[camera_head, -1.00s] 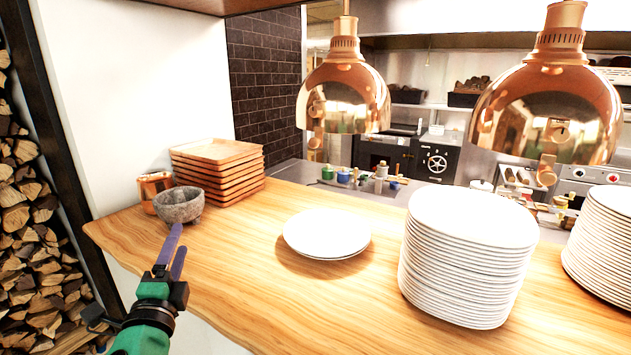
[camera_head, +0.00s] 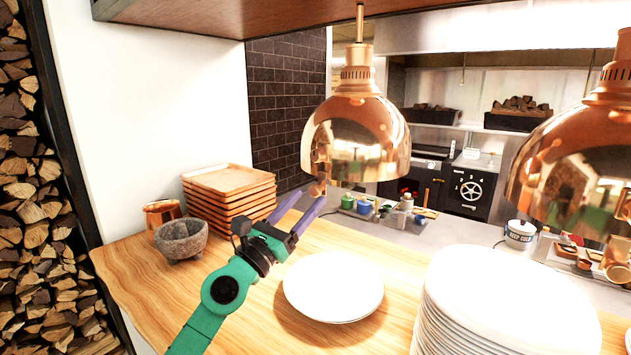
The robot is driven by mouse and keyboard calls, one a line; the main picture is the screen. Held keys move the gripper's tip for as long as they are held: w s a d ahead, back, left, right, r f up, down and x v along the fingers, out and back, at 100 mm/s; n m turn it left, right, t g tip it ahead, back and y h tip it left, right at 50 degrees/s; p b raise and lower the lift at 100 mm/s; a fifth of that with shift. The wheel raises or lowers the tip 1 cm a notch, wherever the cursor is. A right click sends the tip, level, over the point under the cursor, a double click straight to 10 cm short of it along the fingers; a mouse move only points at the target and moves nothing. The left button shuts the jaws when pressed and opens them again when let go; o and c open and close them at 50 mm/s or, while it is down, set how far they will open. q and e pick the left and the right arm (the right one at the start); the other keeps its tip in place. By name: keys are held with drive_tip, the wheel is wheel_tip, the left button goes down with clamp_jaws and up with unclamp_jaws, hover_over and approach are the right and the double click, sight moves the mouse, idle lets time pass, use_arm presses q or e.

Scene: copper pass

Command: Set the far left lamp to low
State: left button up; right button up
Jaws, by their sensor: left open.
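The far left lamp (camera_head: 356,135) is a copper dome hanging on a rod from the shelf above the pass. A small copper knob (camera_head: 318,188) sits at the lower left of its rim. My left gripper (camera_head: 306,203) has purple fingers and a green arm. It is open, with its fingertips just below and close beside the knob; I cannot tell whether they touch it. A second copper lamp (camera_head: 575,150) hangs at the right, with a lever-like knob at its lower rim. My right gripper is not in view.
On the wooden counter (camera_head: 130,270) stand a stack of wooden trays (camera_head: 228,200), a stone mortar (camera_head: 181,240), a copper pot (camera_head: 160,212), a few white plates (camera_head: 333,287) and a tall plate stack (camera_head: 505,300). The wooden shelf (camera_head: 240,15) overhangs above.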

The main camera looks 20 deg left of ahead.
sight(314, 195)
use_arm(q)
drive_tip(key=x, duration=0.4)
drive_tip(key=shift+w+f, duration=0.2)
drive_tip(key=shift+f, duration=0.15)
drive_tip(key=shift+w+d+r, duration=0.15)
drive_tip(key=shift+s+r, duration=0.15)
drive_tip(key=shift+s, duration=0.15)
drive_tip(key=shift+c, duration=0.4)
drive_tip(key=shift+w, duration=0.1)
drive_tip(key=c, duration=0.5)
clamp_jaws()
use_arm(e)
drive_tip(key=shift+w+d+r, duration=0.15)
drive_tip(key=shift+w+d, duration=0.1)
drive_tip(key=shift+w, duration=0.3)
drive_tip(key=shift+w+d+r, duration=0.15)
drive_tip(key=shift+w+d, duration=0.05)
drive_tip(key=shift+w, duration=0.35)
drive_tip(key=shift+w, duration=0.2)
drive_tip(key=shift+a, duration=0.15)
